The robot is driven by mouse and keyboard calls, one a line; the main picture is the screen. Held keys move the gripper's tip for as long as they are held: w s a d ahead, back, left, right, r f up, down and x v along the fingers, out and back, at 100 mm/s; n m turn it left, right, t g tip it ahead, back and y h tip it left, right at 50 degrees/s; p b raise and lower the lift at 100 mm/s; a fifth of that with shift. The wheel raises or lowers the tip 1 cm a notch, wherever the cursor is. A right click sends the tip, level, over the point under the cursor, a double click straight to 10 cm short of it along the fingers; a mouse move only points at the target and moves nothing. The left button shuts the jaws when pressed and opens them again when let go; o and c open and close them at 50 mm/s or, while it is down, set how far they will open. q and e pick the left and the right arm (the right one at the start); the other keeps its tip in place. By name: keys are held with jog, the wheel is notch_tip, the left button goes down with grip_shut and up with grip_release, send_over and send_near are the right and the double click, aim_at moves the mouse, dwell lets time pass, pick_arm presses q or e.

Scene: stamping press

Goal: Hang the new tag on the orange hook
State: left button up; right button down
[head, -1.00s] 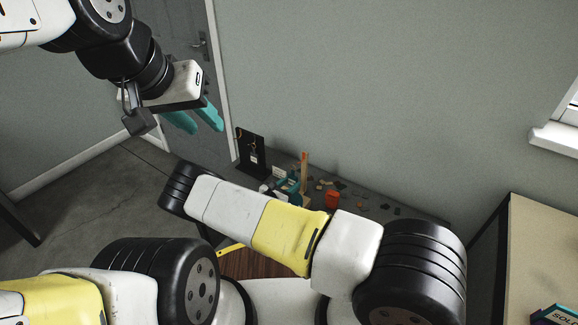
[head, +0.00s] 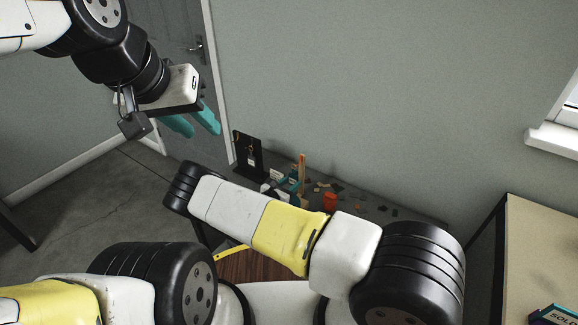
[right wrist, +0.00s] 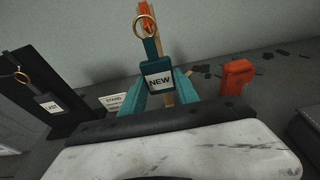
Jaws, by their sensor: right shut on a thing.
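The new tag (right wrist: 158,80) is a dark teal tag with a white "NEW" label and a brass ring (right wrist: 145,27) at its top. My right gripper (right wrist: 158,92) is shut on it, ring up, between teal fingers. In the head view my right gripper (head: 288,186) is small and partly hidden, left of a wooden upright. Another tag (right wrist: 52,104), labelled "LAST", hangs on the board by a ring. My left gripper (head: 203,132) is open and empty, raised at upper left.
A wooden upright with an orange top (right wrist: 146,10) stands behind the new tag. An orange block-like object (right wrist: 236,76) and scattered dark bits lie on the grey bench to the right. A small "STAND" card (right wrist: 114,102) sits between board and tag. The wall is behind.

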jog(key=shift+w+d+f, duration=0.1)
jog(key=shift+w+d, duration=0.05)
jog(key=shift+x, duration=0.8)
jog(key=shift+w+f, duration=0.15)
jog(key=shift+f, duration=0.1)
dwell(0.5)
jog(key=shift+f+x, duration=0.2)
jog(key=shift+x, duration=0.8)
jog(key=shift+f, duration=0.25)
jog(key=c, duration=0.8)
grip_release()
jog(key=shift+c, duration=0.2)
